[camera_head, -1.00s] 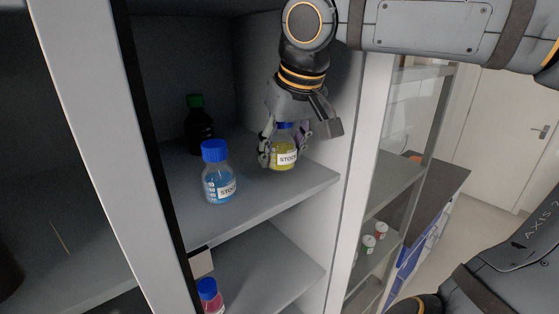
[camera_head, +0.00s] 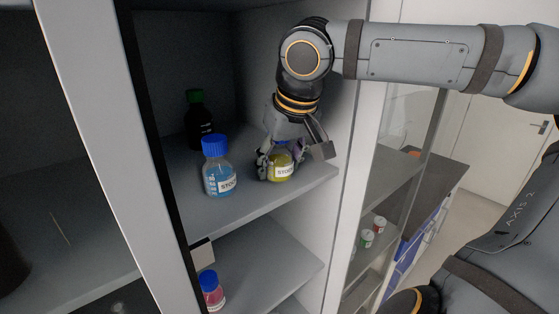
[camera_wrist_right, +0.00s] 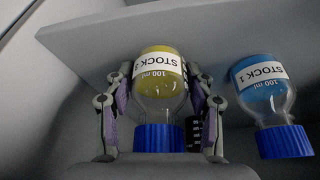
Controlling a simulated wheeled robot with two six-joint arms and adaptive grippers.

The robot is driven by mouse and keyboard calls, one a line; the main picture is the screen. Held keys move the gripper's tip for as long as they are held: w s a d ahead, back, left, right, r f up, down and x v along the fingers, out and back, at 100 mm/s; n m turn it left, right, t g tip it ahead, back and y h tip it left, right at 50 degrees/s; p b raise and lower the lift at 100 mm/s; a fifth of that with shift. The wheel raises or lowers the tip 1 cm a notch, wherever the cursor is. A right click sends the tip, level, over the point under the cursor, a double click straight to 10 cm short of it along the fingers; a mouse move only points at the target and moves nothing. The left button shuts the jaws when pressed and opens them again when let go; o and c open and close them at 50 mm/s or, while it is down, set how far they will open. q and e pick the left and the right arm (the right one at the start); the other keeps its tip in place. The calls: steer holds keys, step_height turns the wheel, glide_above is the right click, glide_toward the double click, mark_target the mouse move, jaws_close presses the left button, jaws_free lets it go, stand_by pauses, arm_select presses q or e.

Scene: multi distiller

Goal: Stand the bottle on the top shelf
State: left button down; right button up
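The bottle (camera_head: 280,172) has yellow liquid, a white STOCK label and a blue cap. It is upright, at the right end of the top shelf (camera_head: 255,196), near its front edge. My right gripper (camera_head: 281,160) comes down over it from above, fingers closed around its sides and hiding most of the cap. In the right wrist view the bottle (camera_wrist_right: 160,75) sits between the two fingers (camera_wrist_right: 160,85). I cannot tell whether its base touches the shelf. My left gripper is not in view.
A blue-liquid bottle (camera_head: 219,177) stands just left of the gripper. A dark bottle with a green cap (camera_head: 197,120) stands farther back. A pink bottle (camera_head: 211,290) is on the shelf below. The cabinet's right side wall (camera_head: 345,150) is close to the gripper.

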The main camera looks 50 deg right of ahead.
mark_target(284, 149)
steer(key=shift+o, duration=1.3)
steer(key=shift+d, duration=0.15)
steer(key=shift+r, duration=0.4)
steer(key=v, duration=0.2)
steer(key=shift+s+r, duration=0.2)
steer(key=shift+r, duration=0.15)
steer(key=s+a+b, duration=0.2)
steer(key=s+a, duration=0.2)
steer(key=s, duration=0.7)
